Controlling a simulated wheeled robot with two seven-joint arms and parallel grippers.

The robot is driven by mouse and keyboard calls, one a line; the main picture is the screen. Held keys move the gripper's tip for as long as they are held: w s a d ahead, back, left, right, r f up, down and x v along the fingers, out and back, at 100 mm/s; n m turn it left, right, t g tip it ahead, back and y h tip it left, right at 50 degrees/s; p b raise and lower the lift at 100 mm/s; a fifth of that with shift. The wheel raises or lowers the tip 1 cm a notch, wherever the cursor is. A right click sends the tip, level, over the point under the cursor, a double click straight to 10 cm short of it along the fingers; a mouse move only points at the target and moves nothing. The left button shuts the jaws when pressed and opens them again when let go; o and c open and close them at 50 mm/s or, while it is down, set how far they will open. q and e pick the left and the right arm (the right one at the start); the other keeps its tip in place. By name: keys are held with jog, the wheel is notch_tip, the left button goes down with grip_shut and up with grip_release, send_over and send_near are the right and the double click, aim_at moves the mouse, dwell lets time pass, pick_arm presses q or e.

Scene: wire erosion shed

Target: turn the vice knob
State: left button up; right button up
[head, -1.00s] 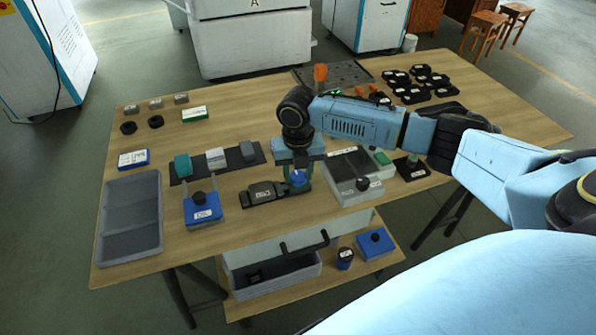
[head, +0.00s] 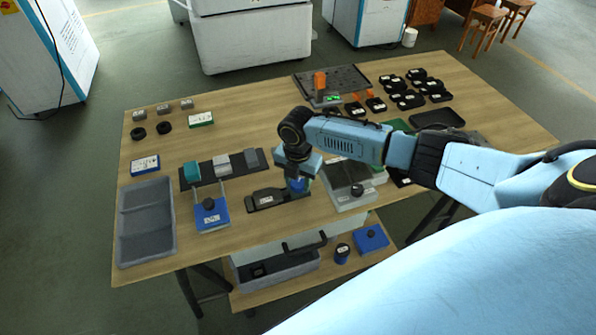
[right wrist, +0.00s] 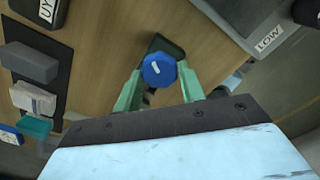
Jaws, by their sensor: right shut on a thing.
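The vice (head: 265,199) is a low dark block with a white label, lying near the front edge of the wooden table. Its blue knob (head: 299,186) is at the right end, partly hidden by my right gripper (head: 298,182) in the head view. In the right wrist view the blue knob (right wrist: 158,70) shows a short white mark on its top. The green fingers of my right gripper (right wrist: 159,78) are on either side of the knob and shut on it, pointing down from above. My left gripper is not in view.
A grey-white box with a black knob (head: 357,190) stands close right of the vice. A blue fixture (head: 211,214) and a grey tray (head: 147,255) are to the left. A dark strip with several blocks (head: 205,173) lies behind. Bare tabletop shows at back centre.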

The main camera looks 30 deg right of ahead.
jog(key=shift+r+m+p, duration=0.2)
jog(key=shift+m+p, duration=0.5)
jog(key=shift+m, duration=0.3)
jog(key=m+p, duration=0.2)
jog(key=shift+w+m, duration=0.1)
jog(key=shift+m, duration=0.2)
jog(key=m+p, duration=0.1)
jog(key=m, duration=0.1)
jog(key=shift+m, duration=0.4)
jog(key=m+p, duration=0.2)
jog(key=m, duration=0.1)
jog(key=shift+m, duration=0.3)
jog(key=m+p, duration=0.3)
jog(key=m, duration=0.3)
jog(key=shift+w+d+f, duration=0.1)
jog(key=m+p, duration=0.1)
jog(key=m, duration=0.4)
jog(key=shift+m, duration=0.4)
jog(key=shift+f, duration=0.1)
jog(key=o, duration=1)
jog(key=shift+c, duration=0.2)
